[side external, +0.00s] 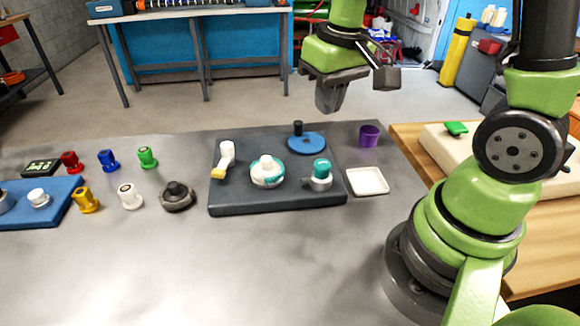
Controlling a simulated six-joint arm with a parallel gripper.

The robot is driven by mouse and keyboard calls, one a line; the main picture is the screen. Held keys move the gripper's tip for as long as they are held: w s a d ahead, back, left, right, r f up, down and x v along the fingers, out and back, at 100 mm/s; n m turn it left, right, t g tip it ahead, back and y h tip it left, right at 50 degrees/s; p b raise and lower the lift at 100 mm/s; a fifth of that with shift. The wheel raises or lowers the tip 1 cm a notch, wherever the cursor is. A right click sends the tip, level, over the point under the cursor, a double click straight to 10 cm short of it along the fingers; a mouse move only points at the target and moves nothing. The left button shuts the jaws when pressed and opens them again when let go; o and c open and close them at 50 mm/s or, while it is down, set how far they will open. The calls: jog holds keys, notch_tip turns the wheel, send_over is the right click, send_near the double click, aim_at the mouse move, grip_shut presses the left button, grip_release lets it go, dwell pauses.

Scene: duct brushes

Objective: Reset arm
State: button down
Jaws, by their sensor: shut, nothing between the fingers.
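My gripper (328,102) hangs in the air at the top centre-right, above and behind the dark tray (235,198). Its fingers point down, shut and empty, and it is clear of everything on the table. On the tray are a white brush-like piece with a yellowish end (224,158), a white and teal round part (267,172), a teal and grey part (320,175), and a blue disc with a black knob (306,142).
A purple cup (369,135) and a small white tray (367,181) stand right of the dark tray. Several coloured fittings, including a red one (71,162), a dark round piece (177,197) and a blue tray (50,215) lie left. The front table is clear.

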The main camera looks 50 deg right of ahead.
jog(key=s+a+r+t+y, duration=0.2)
jog(key=s+a+r+t, duration=0.3)
jog(key=s+r, duration=0.5)
jog(key=shift+a+r+m+t, duration=0.3)
jog(key=shift+a+r+t, duration=0.1)
jog(key=shift+a+r, duration=0.05)
